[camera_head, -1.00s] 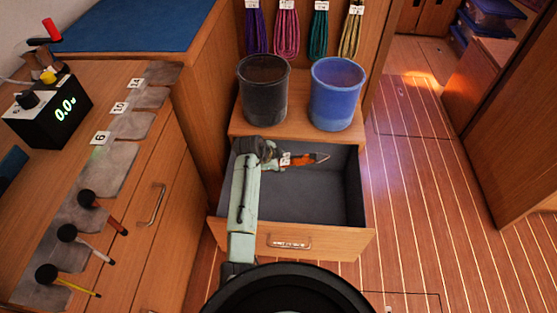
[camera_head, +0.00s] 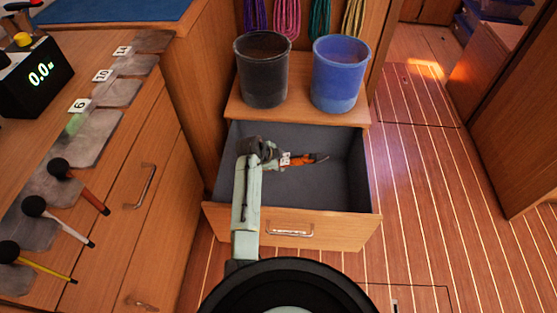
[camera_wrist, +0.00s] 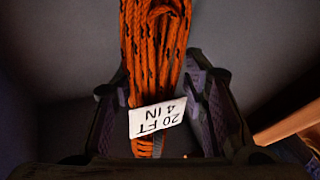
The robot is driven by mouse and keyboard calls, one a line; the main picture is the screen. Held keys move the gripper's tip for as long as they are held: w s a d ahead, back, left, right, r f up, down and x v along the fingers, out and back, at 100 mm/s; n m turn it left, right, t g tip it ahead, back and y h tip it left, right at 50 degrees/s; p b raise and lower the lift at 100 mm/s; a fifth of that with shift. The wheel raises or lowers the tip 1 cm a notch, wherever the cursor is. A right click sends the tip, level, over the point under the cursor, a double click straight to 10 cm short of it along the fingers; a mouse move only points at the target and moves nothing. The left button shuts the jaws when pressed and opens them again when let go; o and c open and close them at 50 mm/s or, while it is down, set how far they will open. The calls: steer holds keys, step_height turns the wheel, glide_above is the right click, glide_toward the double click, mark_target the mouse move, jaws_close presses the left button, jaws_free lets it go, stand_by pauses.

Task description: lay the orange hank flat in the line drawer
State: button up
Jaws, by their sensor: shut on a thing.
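The orange hank (camera_wrist: 155,40) with dark flecks and a white tag reading "20 FT 4 IN" is between the fingers of my gripper (camera_wrist: 160,120) in the wrist view. The fingers are shut on it near the tag. In the head view the hank (camera_head: 302,160) points right from my gripper (camera_head: 284,160), inside the outline of the open line drawer (camera_head: 340,190). The drawer has a grey lining and a wooden front with a metal handle. I cannot tell whether the hank touches the drawer floor. My arm hides part of the drawer's left side.
A black bucket (camera_head: 262,72) and a blue bucket (camera_head: 338,75) stand on the ledge behind the drawer. Several coloured hanks hang above them. A counter with a digital display (camera_head: 38,78) and mallet-like tools is at left. Plank floor (camera_head: 430,170) lies clear at right.

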steer(key=shift+f+b, duration=1.9)
steer(key=shift+f, duration=0.9)
steer(key=o, duration=1.4)
steer(key=v, duration=1.2)
steer(key=shift+s, duration=0.1)
